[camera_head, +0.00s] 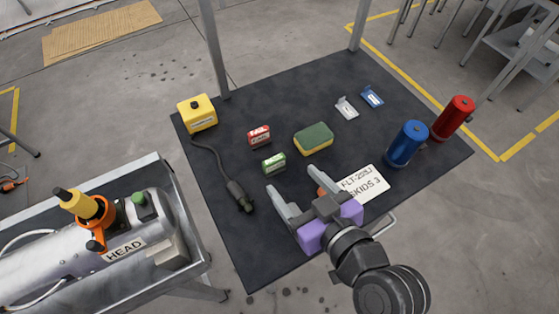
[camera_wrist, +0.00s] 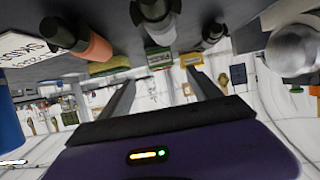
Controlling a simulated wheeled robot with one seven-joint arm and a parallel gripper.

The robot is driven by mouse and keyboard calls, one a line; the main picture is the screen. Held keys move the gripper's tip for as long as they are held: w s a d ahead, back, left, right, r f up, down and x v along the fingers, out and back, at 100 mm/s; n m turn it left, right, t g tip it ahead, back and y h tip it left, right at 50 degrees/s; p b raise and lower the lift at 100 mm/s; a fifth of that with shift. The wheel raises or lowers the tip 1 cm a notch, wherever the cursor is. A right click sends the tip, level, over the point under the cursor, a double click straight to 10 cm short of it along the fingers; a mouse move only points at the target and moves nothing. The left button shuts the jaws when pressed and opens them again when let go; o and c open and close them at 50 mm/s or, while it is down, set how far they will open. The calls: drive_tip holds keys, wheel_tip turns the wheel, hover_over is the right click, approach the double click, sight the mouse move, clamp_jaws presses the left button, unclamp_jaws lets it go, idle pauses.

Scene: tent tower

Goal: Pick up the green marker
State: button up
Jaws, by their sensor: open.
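A small green block with a pale label, which fits the green marker (camera_head: 274,162), sits on the dark mat near its middle. In the wrist view the green marker (camera_wrist: 159,57) shows beyond and between my fingers. My gripper (camera_head: 296,179) is open, with nothing seen between its fingers. It is above the mat, to the lower right of the green marker in the head view and apart from it. The gripper's two fingers also show in the wrist view (camera_wrist: 161,80).
Around the green marker are a red block (camera_head: 259,136), a green-and-yellow sponge (camera_head: 313,139) and a dark cable handle (camera_head: 238,193). A white plate (camera_head: 366,182), partly hidden orange object, blue cylinder (camera_head: 407,143) and red cylinder (camera_head: 452,118) are rightward. A yellow box (camera_head: 198,113) stands at left.

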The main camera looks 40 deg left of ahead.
sight(276, 164)
drive_tip(key=shift+a+f, duration=0.15)
drive_tip(key=shift+a, duration=0.25)
drive_tip(key=shift+f+p+x, duration=0.15)
drive_tip(key=shift+p+x, duration=0.15)
drive_tip(key=shift+x, duration=1.4)
drive_tip(key=shift+f+p+x, duration=0.15)
drive_tip(key=shift+p+x, duration=0.15)
drive_tip(key=shift+x, duration=1.4)
drive_tip(key=shift+d, duration=0.1)
drive_tip(key=c, duration=1.3)
drive_tip(key=shift+c, duration=0.7)
drive_tip(key=shift+r, duration=0.15)
